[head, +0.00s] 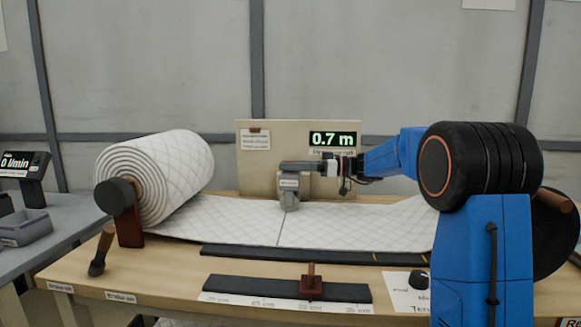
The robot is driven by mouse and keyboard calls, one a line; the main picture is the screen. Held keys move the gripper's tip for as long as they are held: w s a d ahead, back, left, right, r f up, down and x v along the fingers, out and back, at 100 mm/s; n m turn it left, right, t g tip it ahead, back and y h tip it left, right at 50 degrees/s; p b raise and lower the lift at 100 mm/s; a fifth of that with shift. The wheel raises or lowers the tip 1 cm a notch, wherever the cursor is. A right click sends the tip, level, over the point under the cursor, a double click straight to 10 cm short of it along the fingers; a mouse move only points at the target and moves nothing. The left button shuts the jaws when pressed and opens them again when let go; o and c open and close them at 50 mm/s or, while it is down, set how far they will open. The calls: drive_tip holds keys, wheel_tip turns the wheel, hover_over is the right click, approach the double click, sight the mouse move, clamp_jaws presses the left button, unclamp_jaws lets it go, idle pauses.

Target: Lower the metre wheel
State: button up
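The metre wheel (290,192) is a grey unit behind the middle of the white quilted wadding (350,222). Its lower end is at or just above the wadding; I cannot tell if it touches. A panel behind it carries a display (333,139) reading 0.7 m. My blue arm reaches in from the right. My gripper (322,168) is at the right end of the grey bar on top of the metre wheel. Its fingers are small and partly merge with the bar, so I cannot tell whether they are shut on it.
A large wadding roll (165,175) sits at the left, with a brake handle (102,250) in front. A dark ruler strip (240,285) with a reddish-brown stop (311,284) lies on the table's front. A side bench (60,240) with a flow display (22,163) stands left.

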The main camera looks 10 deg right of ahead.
drive_tip(key=shift+d, duration=0.1)
drive_tip(key=v, duration=1.1)
drive_tip(key=shift+d, duration=0.35)
drive_tip(key=shift+s, duration=0.15)
